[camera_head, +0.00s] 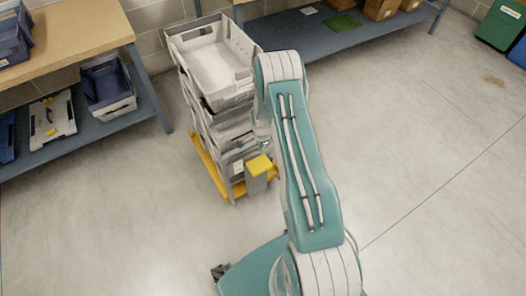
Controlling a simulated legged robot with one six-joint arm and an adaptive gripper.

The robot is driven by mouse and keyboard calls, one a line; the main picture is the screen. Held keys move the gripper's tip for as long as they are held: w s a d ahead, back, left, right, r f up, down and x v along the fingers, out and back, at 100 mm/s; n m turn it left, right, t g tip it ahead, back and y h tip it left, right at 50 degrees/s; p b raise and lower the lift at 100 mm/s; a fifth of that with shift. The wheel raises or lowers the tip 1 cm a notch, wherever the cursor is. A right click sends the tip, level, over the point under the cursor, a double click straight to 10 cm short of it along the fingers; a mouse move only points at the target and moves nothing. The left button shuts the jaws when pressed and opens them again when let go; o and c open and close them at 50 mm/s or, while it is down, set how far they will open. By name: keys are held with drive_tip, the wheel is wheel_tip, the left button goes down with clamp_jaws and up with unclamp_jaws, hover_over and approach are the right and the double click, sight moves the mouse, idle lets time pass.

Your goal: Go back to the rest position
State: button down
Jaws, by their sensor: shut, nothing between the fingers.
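My teal and white arm rises from the bottom of the head view to a bent joint near the top centre. Its far part folds down behind the upper link and is mostly hidden. I cannot make out my gripper or its fingers in this view. No object shows held by the visible part of the arm. The bent joint appears in front of the right edge of a stack of grey crates (213,72); I cannot tell how much space lies between them.
The crates stand on a yellow dolly (206,164) by a yellow-topped post (259,165). A wooden-topped bench (80,35) with a lower shelf holding bins is at left. A blue shelf (335,40) with boxes runs behind. The floor (440,150) at right is clear.

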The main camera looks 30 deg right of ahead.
drive_tip(key=s+a+r+n+t, duration=0.1)
drive_tip(key=a+r+n, duration=0.2)
drive_tip(key=r, duration=0.8)
drive_tip(key=s+a+r+n+t, duration=0.1)
drive_tip(key=a+r+n, duration=0.1)
drive_tip(key=r, duration=0.9)
drive_tip(key=s+a+r+n+t, duration=0.1)
drive_tip(key=a+r+n, duration=0.2)
drive_tip(key=r, duration=0.7)
drive_tip(key=s+a+r+n+t, duration=0.1)
drive_tip(key=s+a+r+n, duration=0.1)
drive_tip(key=s+r, duration=0.3)
drive_tip(key=s+a+r+n, duration=0.3)
drive_tip(key=s+r+n, duration=0.1)
drive_tip(key=s, duration=0.7)
drive_tip(key=s+a+r+n+t, duration=0.1)
drive_tip(key=s+a+r+n, duration=0.2)
drive_tip(key=s+r, duration=0.4)
drive_tip(key=shift+s+n+t, duration=0.3)
drive_tip(key=shift+s, duration=0.25)
